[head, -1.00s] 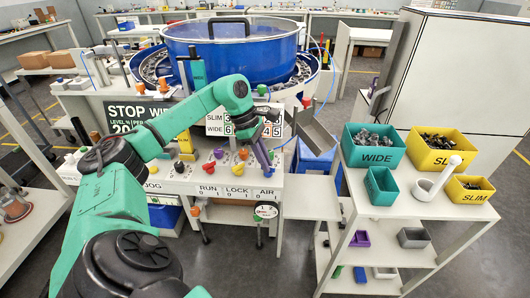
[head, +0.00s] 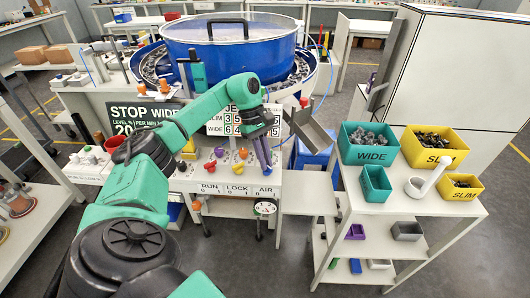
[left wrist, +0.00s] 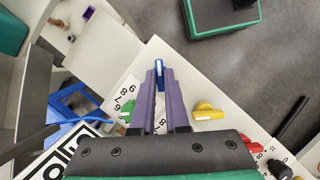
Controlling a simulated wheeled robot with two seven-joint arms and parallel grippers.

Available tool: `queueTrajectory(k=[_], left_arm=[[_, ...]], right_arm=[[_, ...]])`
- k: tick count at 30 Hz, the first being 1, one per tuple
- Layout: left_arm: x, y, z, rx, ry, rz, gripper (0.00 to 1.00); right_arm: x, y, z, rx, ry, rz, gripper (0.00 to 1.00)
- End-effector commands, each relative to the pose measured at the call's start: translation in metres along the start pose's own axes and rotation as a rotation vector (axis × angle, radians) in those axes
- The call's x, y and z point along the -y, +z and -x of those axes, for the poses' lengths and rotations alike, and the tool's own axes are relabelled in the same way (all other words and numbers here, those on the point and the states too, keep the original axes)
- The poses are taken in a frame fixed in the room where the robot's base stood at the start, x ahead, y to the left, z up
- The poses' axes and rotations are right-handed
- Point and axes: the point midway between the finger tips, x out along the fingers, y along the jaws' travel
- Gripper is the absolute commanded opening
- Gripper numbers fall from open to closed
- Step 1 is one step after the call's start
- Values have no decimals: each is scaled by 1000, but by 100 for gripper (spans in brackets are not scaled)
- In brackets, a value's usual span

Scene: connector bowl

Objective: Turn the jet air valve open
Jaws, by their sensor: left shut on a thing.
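In the left wrist view a blue handle (left wrist: 159,68) with a pale stripe stands at the edge of the white panel, and I take it to be the jet air valve. My left gripper (left wrist: 159,78) has its purple fingers closed around it. In the head view the left gripper (head: 266,160) points down at the right end of the white control panel (head: 225,180), above the AIR label. The fingers hide the handle there, so I cannot tell its angle from the head view. My right gripper is out of view.
Purple, red, orange and yellow knobs stand on the panel left of the gripper. A yellow knob (left wrist: 208,111) and a green knob (left wrist: 127,110) flank the fingers. A large blue bowl (head: 232,52) stands behind. A shelf with a WIDE bin (head: 368,153) and yellow SLIM bins is at right.

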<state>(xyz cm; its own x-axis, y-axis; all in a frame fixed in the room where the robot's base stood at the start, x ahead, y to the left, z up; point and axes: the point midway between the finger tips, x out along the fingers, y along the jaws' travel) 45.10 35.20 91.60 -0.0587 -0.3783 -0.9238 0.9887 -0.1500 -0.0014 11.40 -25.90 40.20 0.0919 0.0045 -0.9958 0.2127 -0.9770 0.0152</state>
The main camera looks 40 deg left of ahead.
Motion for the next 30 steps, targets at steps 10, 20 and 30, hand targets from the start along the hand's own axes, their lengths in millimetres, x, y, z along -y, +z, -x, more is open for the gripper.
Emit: queueTrajectory(k=[10, 20, 30], left_arm=[[-1, 0, 2, -1, 5, -2, 31], [0, 0, 1, -1, 2, -1, 42], [-2, 0, 57, -1, 12, -1, 42]], right_arm=[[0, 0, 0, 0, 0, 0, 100], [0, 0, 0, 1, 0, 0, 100], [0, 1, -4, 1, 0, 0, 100]])
